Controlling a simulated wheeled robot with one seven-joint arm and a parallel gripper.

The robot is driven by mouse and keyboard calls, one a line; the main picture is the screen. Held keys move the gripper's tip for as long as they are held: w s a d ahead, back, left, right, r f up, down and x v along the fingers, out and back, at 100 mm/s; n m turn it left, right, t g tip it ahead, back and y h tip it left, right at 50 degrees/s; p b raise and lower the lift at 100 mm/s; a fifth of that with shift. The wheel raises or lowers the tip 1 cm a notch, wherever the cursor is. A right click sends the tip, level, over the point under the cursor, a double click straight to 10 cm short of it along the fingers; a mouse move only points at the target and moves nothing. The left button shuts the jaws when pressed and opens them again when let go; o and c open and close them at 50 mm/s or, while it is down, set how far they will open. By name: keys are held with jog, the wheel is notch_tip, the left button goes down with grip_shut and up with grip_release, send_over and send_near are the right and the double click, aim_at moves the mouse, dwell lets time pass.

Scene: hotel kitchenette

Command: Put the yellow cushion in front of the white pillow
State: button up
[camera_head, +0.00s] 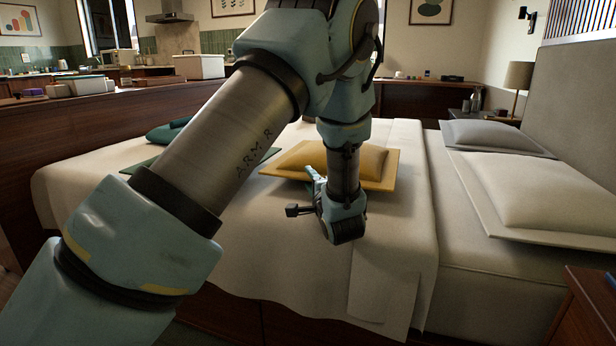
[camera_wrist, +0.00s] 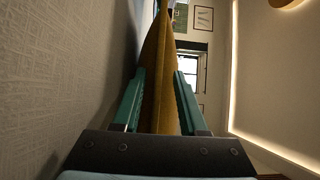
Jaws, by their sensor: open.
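The yellow cushion (camera_head: 371,164) lies flat on the bed in the head view, partly hidden behind my arm. The white pillow (camera_head: 560,190) lies at the right, near the headboard, with bare bed between it and the cushion. My gripper (camera_head: 313,178) is low over the bed at the cushion's near edge. In the wrist view my gripper (camera_wrist: 159,74) is open, with its two teal fingers on either side of the cushion's edge (camera_wrist: 158,112). I cannot tell whether either finger touches the cushion.
A grey pillow (camera_head: 495,136) lies behind the white one. A dark green cushion (camera_head: 163,134) lies at the bed's left. A lamp (camera_head: 516,78) stands on the far nightstand, and a wooden cabinet (camera_head: 588,310) is at the near right. The bed's middle right is clear.

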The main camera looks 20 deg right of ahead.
jog(key=s, duration=0.3)
jog(key=s+a+p, duration=0.1)
jog(key=s, duration=0.5)
jog(key=shift+s+a+p, duration=0.2)
jog(key=shift+s+p, duration=0.15)
jog(key=shift+p, duration=0.05)
